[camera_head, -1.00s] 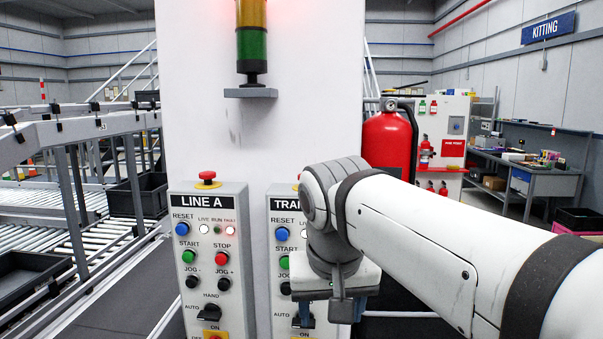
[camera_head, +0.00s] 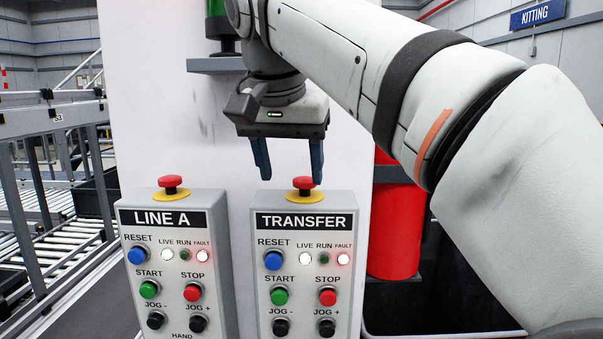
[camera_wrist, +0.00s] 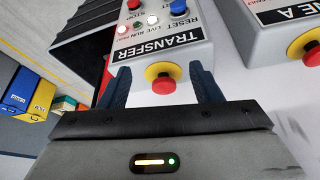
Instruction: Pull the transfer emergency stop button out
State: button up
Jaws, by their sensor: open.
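The transfer emergency stop button (camera_head: 303,184) is a red mushroom head on a yellow collar, on top of the grey TRANSFER control box (camera_head: 346,235). My gripper (camera_head: 289,176) points down over the top of that box with its two blue fingers apart. In the head view the fingertips are near the button's height, one to its left and one to its right. In the wrist view the red button (camera_wrist: 164,87) shows between the open fingers, with no visible contact. The TRANSFER fault lamp (camera_head: 343,259) glows reddish white.
The LINE A box (camera_head: 212,235) stands to the left with a similar red button (camera_head: 170,182). A white column (camera_head: 150,120) rises behind both boxes, with a shelf and stack light above. A red extinguisher (camera_head: 392,225) stands to the right.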

jog(key=p, duration=0.2)
send_over(304, 179)
jog(key=s, duration=0.3)
jog(key=shift+w+a+r, duration=0.15)
jog(key=shift+w+a, duration=0.05)
jog(key=shift+a, duration=0.1)
jog(key=b+x, duration=0.1)
jog(key=x, duration=0.3)
jog(key=shift+w, duration=0.2)
jog(key=shift+w+d+f, duration=0.15)
jog(key=shift+w+f, duration=0.15)
jog(key=shift+f, duration=0.35)
jog(key=c, duration=1)
jog(key=shift+r+p, duration=1)
jog(key=shift+f, duration=0.1)
